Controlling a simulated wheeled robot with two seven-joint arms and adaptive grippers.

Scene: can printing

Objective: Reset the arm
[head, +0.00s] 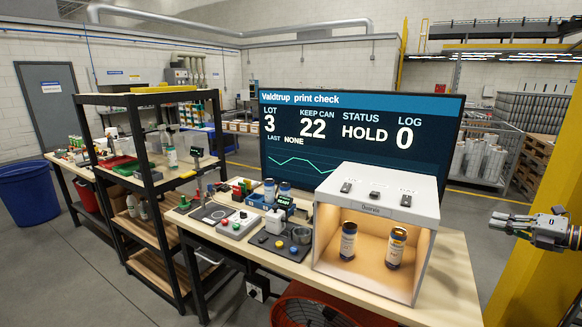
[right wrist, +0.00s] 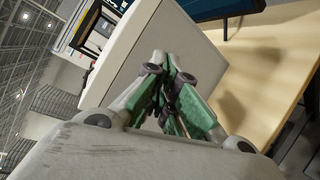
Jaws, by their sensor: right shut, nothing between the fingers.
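My right gripper (head: 556,226) is at the right edge of the head view, to the right of the lit cabinet and clear of the table. In the right wrist view its green-padded fingers (right wrist: 176,95) are together with nothing between them. The white cabinet (head: 372,192) stands on the table with its front open and lit inside. My left gripper does not show.
The light wooden table (head: 452,272) has bare top right of the cabinet. A large monitor (head: 362,128) behind it reads "STATUS HOLD" and "LOG 0". A control box (head: 238,223), a blue bin (head: 262,200) and a dark tray (head: 279,243) stand left of the cabinet. A black shelf rack (head: 148,150) stands further left. A yellow post (head: 545,265) is at the right.

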